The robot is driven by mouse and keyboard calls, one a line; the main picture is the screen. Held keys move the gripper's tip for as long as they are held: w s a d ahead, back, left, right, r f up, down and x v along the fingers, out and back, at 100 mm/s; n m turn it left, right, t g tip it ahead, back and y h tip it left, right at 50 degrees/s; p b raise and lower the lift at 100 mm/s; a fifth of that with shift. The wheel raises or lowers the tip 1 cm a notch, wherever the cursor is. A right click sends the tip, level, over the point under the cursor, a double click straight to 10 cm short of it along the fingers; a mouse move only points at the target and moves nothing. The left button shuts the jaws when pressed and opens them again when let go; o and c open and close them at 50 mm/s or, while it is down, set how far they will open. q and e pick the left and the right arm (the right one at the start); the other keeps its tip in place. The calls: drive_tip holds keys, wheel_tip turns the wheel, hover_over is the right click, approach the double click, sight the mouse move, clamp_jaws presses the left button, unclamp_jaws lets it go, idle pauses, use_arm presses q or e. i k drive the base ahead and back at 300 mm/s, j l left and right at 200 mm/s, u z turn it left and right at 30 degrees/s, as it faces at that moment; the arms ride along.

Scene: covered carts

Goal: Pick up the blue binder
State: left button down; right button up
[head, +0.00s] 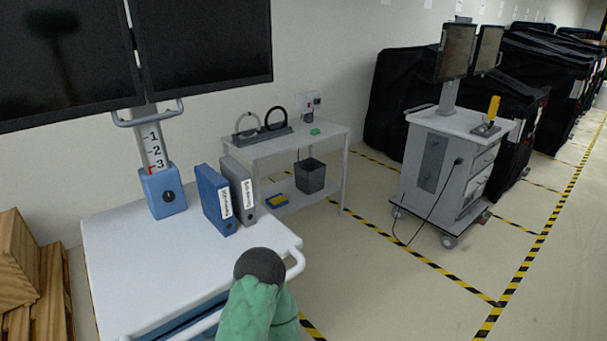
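The blue binder (214,199) stands upright on the white top of the near cart (150,265), toward its far right side. Its spine with a white label faces me. A grey binder (239,188) stands upright close beside it on the right, also with a white spine label.
A blue-based monitor post (163,193) stands left of the binders. The cart top's middle is clear. Wooden crates (20,262) are at left.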

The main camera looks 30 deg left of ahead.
sight(214, 192)
drive_tip(key=u, duration=1.55)
